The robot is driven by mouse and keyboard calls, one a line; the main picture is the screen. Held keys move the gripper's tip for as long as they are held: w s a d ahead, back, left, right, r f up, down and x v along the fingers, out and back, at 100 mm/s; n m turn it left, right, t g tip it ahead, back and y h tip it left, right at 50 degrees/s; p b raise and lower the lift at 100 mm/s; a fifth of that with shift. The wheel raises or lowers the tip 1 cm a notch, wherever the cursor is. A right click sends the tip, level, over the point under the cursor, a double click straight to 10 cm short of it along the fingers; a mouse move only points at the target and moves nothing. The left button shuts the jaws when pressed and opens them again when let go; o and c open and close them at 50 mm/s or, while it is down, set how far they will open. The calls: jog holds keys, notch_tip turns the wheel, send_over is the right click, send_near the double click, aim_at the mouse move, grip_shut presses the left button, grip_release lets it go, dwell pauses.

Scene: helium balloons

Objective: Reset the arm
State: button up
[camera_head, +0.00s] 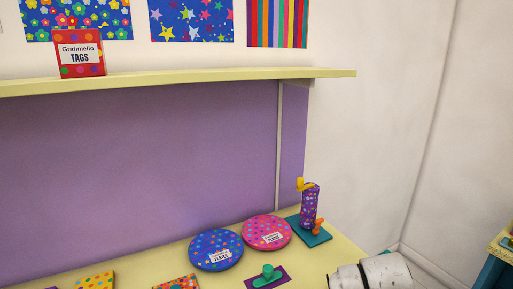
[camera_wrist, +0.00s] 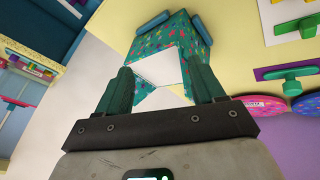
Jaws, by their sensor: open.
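My gripper (camera_wrist: 162,80) shows in the wrist view with its two dark green fingers spread apart. In the head view a white, scuffed rounded part, likely of my arm, shows at the lower right; my gripper is out of that view.
The yellow table (camera_head: 335,255) carries a blue plates pack (camera_head: 212,241), a pink plates pack (camera_head: 267,227), a purple dotted cylinder (camera_head: 310,200) on a teal base and a green-handled item (camera_head: 267,276). A shelf (camera_head: 190,78) above holds a red tags box (camera_head: 79,62).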

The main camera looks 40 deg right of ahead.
jog(key=a+f+n, duration=0.1)
jog(key=a+f, duration=0.1)
jog(key=a, duration=0.2)
jog(key=s+a+f+n+y, duration=0.1)
jog(key=a+f+n, duration=0.1)
jog(key=a+f, duration=0.1)
jog(key=a+f+n+y, duration=0.1)
jog(key=a+f, duration=0.1)
jog(key=a, duration=0.2)
jog(key=shift+s+a+f+n+t, duration=0.3)
jog(key=shift+a+f, duration=0.1)
jog(key=s+a+f+n+y, duration=0.1)
jog(key=s+a+f+y, duration=0.15)
jog(key=a, duration=0.25)
jog(key=s+a+f+n+y, duration=0.1)
jog(key=s+a+f+n, duration=0.15)
jog(key=a, duration=0.35)
jog(key=shift+m+g, duration=0.35)
jog(key=shift+g, duration=0.05)
jog(key=f+b, duration=0.5)
jog(key=shift+s+a+f+b, duration=0.2)
jog(key=shift+a+f+b, duration=0.1)
jog(key=shift+a+f, duration=0.05)
